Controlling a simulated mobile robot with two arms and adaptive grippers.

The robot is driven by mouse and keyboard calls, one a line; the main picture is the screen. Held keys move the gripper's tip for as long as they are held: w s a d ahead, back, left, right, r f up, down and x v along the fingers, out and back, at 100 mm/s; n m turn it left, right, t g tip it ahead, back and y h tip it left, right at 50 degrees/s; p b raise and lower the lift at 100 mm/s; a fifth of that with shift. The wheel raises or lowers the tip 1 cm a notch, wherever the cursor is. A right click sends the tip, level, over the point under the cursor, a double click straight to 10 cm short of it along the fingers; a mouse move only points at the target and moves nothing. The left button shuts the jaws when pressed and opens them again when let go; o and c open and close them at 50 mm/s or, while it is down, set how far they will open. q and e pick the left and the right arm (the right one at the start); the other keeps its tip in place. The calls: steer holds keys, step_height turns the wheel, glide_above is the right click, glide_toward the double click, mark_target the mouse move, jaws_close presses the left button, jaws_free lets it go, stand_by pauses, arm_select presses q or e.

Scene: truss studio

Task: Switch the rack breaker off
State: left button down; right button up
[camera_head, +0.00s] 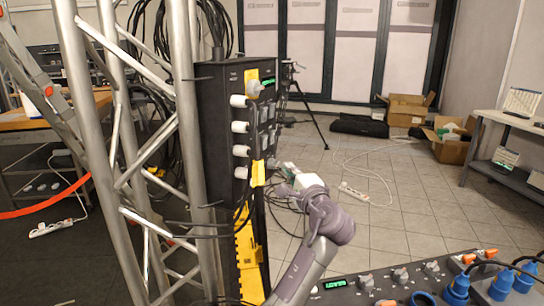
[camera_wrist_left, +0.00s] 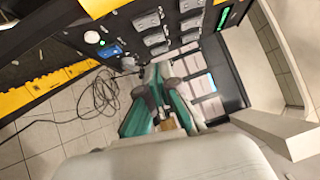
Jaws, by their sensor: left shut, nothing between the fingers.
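The black rack panel (camera_head: 222,125) stands upright against the truss, with white round connectors on its near side and grey hinged covers on its front face. In the left wrist view the rack face (camera_wrist_left: 135,30) shows rows of grey covers, a blue part (camera_wrist_left: 110,51) and a lit green display (camera_wrist_left: 223,18). I cannot tell for sure which part is the breaker. My left gripper (camera_head: 283,168) is by the rack's lower right side, partly hidden behind my wrist. In the left wrist view its teal fingers (camera_wrist_left: 158,70) are shut and empty, over the lower part of the face; contact is unclear.
A metal truss (camera_head: 185,130) stands directly left of the rack. A power console (camera_head: 400,280) with knobs and blue plugs fills the bottom right. Cables and a power strip (camera_head: 354,192) lie on the tiled floor. Cardboard boxes (camera_head: 408,108) stand at the back right.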

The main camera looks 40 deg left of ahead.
arm_select(q)
steer(key=p, duration=0.2)
glide_toward(258, 145)
steer(key=w+a, duration=0.2)
steer(key=w, duration=0.3)
steer(key=a, duration=0.1)
steer(key=s+a+p, duration=0.1)
steer(key=a, duration=0.1)
steer(key=shift+s+a+r, duration=0.2)
steer(key=shift+a+r, duration=0.05)
steer(key=shift+a, duration=0.05)
arm_select(e)
steer(key=r, duration=0.1)
steer(key=a+r, duration=0.1)
steer(key=r, duration=0.1)
steer(key=shift+w+a+r, duration=0.15)
steer(key=shift+w, duration=0.15)
arm_select(q)
steer(key=shift+a+r+p, duration=0.2)
steer(key=shift+r+p, duration=0.2)
steer(key=shift+p, duration=0.35)
steer(key=shift+f+n, duration=0.25)
steer(key=shift+n, duration=0.05)
arm_select(e)
steer(key=shift+r, duration=0.5)
arm_select(q)
steer(key=shift+h, duration=0.3)
arm_select(e)
steer(key=shift+d, duration=0.2)
